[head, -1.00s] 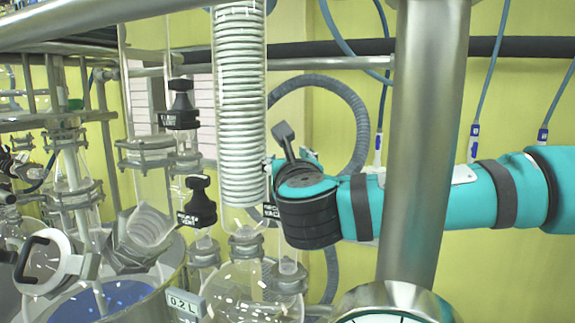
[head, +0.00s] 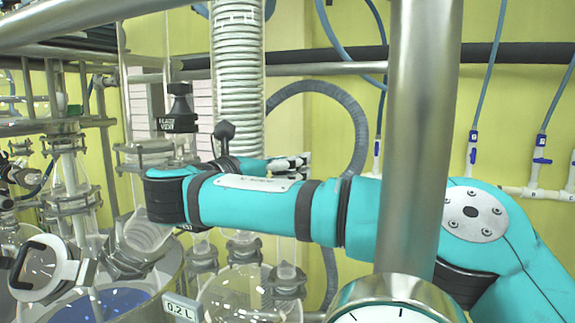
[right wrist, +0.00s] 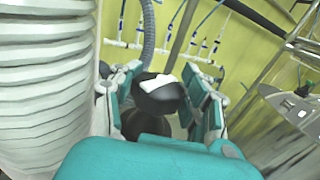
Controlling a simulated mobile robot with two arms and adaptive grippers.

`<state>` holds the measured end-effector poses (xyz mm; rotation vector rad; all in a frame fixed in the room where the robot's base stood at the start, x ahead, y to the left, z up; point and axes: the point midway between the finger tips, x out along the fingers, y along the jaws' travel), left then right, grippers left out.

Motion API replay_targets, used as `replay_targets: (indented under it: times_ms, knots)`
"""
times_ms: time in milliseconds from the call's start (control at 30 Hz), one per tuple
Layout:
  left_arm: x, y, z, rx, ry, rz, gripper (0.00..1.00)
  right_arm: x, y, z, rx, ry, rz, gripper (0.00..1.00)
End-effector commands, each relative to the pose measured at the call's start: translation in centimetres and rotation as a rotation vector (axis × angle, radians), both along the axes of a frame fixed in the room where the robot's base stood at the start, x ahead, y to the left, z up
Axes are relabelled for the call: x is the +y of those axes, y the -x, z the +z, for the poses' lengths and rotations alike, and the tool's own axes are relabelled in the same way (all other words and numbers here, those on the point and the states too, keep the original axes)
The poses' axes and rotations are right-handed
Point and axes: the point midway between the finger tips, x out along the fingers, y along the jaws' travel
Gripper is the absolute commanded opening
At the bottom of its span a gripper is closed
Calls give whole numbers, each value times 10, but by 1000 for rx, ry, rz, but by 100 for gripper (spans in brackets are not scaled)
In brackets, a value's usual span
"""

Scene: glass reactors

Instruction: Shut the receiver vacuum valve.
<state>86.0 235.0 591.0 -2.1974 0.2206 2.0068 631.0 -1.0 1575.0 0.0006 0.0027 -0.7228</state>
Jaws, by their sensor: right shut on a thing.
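My left gripper is not in view.
The coil column (head: 237,85) stands close to my right gripper, also large at left in the right wrist view (right wrist: 45,80). Another black valve (head: 179,112) stands further left. A steel post (head: 420,140) rises before my arm. A round glass flask (head: 245,295) sits below.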

Motion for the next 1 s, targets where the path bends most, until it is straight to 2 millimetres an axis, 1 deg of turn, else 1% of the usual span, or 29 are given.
replay_targets:
  times_ms: [300, 767, 800, 967, 1000]
  knots:
    - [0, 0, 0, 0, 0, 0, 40, 2, 0, -1, 2, 2, -83, 12]
    - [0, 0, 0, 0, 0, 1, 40, 1, 0, -1, 1, 3, -91, 12]
    - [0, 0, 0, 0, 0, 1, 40, 1, 0, -1, 1, 2, -91, 49]
    - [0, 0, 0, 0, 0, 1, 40, 1, 0, 0, 0, 2, -92, 70]
    - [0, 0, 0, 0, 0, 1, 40, 1, 0, 0, 0, 2, -92, 71]
